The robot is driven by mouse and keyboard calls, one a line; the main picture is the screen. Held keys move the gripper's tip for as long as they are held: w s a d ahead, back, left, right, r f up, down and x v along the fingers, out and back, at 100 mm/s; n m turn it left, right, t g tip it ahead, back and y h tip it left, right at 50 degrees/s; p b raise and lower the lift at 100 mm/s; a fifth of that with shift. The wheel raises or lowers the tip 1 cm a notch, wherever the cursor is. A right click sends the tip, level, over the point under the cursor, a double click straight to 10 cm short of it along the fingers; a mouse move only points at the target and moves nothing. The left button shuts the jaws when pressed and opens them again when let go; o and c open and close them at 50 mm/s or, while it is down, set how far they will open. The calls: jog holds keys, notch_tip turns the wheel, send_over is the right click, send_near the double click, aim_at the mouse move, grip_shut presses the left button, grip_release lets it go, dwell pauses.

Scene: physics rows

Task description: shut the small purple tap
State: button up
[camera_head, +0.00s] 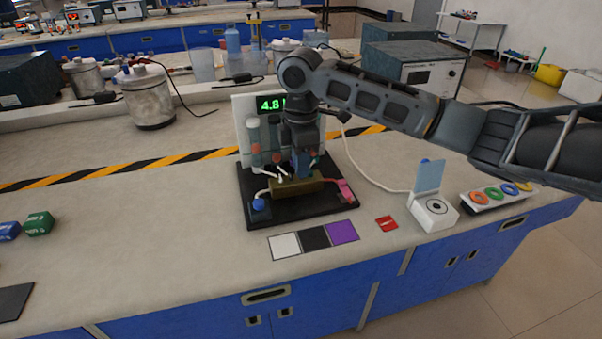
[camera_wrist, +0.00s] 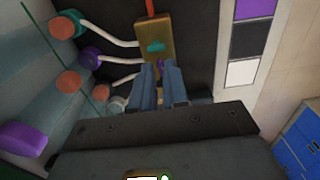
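The brass manifold block (camera_head: 299,186) sits on a black base in the head view, with my gripper (camera_head: 302,168) pointing down over it. The block also shows in the wrist view (camera_wrist: 153,28), with a teal tap (camera_wrist: 156,46) on top. The small purple tap (camera_wrist: 160,65) shows as a sliver between my fingertips in the wrist view. My gripper's two blue-grey fingers (camera_wrist: 160,72) stand apart with a narrow gap, one each side of it. I cannot tell whether they touch the tap. The fingers hide most of it, so its angle is unclear.
Capped tubes stand beside the block; white pipes join it. A blue knob (camera_head: 258,204) and a pink part (camera_head: 346,191) flank it. The green display (camera_head: 270,104) reads 4.8. White, black and purple squares (camera_head: 342,232) lie in front. A flip-lid white box (camera_head: 434,212) stands right.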

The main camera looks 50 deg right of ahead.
jog(key=shift+f, duration=0.65)
jog(key=shift+r+p, duration=0.3)
dwell(0.5)
grip_shut()
jog(key=shift+a+r+m+p, duration=0.1)
jog(key=shift+r+m+p, duration=0.2)
jog(key=shift+m+p, duration=0.6)
jog(key=m+p, duration=0.4)
jog(key=shift+p, duration=0.4)
jog(key=shift+f+m, duration=0.35)
jog(key=shift+m, duration=0.25)
jog(key=shift+r+p, duration=0.1)
jog(key=shift+p, duration=0.3)
